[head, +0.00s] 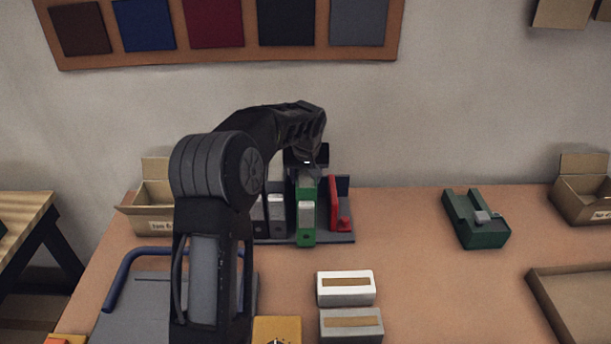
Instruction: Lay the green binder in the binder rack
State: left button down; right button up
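The green binder (306,237) stands upright, spine towards me, in the dark grey binder rack (340,238) on the table by the wall. My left gripper (305,176) is at the top of the green binder, pointing down, with dark finger parts beside the binder's upper end. Whether it grips the binder or is open around it cannot be told. My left arm hides the rack's left end. My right gripper is not in view.
Two label-topped blocks (346,288) lie in front of the rack. A cardboard box (148,215) is at left. The table between rack and dispenser is clear.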

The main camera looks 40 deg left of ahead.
aim_at(306, 172)
pick_arm(q)
jog(key=c, duration=0.6)
grip_release()
jog(key=p+v, duration=0.2)
jog(key=v, duration=0.5)
jog(key=shift+d+r, duration=0.1)
jog(key=shift+s+r+p, duration=0.2)
jog(key=shift+r+p, duration=0.1)
jog(key=shift+d+f, duration=0.1)
